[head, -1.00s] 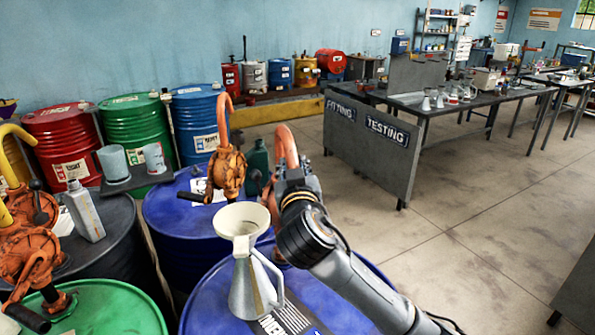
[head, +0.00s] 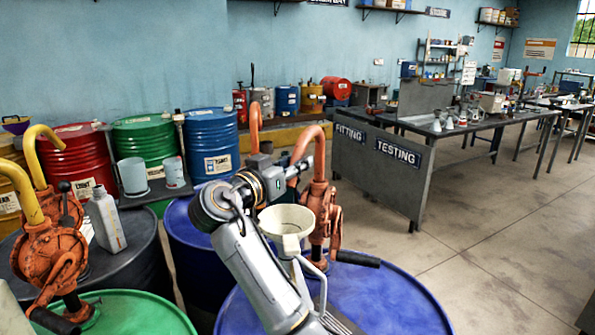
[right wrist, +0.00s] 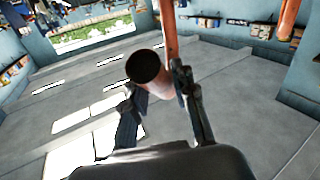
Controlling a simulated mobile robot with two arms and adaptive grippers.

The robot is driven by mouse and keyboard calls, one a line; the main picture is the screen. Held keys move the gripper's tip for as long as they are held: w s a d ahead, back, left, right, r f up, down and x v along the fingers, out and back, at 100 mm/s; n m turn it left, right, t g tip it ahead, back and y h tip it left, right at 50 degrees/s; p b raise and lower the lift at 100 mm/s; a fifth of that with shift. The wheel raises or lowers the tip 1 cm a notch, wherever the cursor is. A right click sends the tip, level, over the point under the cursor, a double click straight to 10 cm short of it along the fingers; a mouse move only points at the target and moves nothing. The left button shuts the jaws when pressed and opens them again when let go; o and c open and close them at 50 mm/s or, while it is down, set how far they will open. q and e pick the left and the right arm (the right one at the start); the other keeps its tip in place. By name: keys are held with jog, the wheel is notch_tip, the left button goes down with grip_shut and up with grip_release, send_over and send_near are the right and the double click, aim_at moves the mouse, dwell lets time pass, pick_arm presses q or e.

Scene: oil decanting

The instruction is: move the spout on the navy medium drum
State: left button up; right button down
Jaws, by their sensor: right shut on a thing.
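The navy drum (head: 390,300) stands at the front in the head view, with an orange hand pump (head: 320,208) on top. The pump's curved orange spout (head: 320,150) arches to the left. My right gripper (head: 302,165) is shut on the spout near its outlet. The right wrist view shows the spout's dark open mouth (right wrist: 143,66) between my right gripper's fingers (right wrist: 163,100). A cream funnel (head: 285,220) sits on a metal jug (head: 318,275) on the drum; my arm hides most of the jug. My left gripper is not in view.
Another blue drum (head: 190,240) with an orange spout (head: 254,125) stands behind. A green drum (head: 140,312) with a pump and a dark drum (head: 135,265) with a grey bottle (head: 105,220) are at left. Floor at right (head: 490,230) is clear.

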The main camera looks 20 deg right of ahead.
jog(key=shift+w+a+r+g, duration=0.1)
jog(key=shift+w+a+g, duration=0.1)
jog(key=shift+g, duration=0.1)
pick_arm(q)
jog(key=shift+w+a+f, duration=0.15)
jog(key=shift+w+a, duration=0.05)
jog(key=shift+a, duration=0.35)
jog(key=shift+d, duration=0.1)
pick_arm(e)
jog(key=c, duration=1.1)
grip_release()
jog(key=shift+o, duration=0.2)
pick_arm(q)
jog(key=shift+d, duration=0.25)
pick_arm(e)
jog(key=v, duration=0.7)
jog(key=shift+a+f, duration=0.2)
